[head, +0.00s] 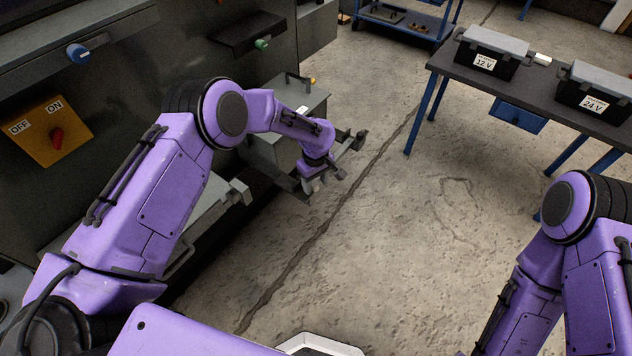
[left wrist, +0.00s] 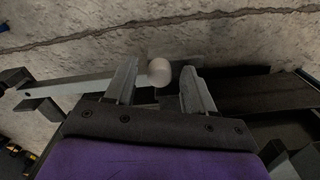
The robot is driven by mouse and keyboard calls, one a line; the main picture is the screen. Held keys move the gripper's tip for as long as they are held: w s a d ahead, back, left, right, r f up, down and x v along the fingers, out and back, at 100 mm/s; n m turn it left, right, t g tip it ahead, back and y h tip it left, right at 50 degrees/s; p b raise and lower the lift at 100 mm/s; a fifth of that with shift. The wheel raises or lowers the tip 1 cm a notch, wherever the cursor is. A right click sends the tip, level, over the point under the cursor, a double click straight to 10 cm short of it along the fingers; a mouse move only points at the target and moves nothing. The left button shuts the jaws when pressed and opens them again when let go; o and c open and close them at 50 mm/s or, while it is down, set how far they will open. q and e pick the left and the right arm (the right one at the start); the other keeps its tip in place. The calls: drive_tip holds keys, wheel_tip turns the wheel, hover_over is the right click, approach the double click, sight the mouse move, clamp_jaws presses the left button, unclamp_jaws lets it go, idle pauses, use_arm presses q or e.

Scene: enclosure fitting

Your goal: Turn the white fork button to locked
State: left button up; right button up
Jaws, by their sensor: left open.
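The white fork button (left wrist: 159,72) is a round pale knob in the left wrist view. It shows between the two fingers of my left gripper, near their tips, with visible room on both sides. I cannot tell its locked or unlocked setting. My left gripper (head: 325,181) is open and points down beside the grey metal fork arms at the enclosure's base. In the head view the button is hidden by the gripper and wrist. My right arm shows at the right edge, but its gripper is out of view.
A grey fork bar (left wrist: 75,89) runs left of the button. The dark enclosure has an OFF/ON switch with a red handle (head: 57,138), a blue knob (head: 78,53) and a green knob (head: 261,43). A table (head: 447,60) holds 12 V and 24 V boxes. The floor between is clear.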

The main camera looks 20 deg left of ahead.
use_arm(q)
drive_tip(key=shift+f, duration=0.15)
clamp_jaws()
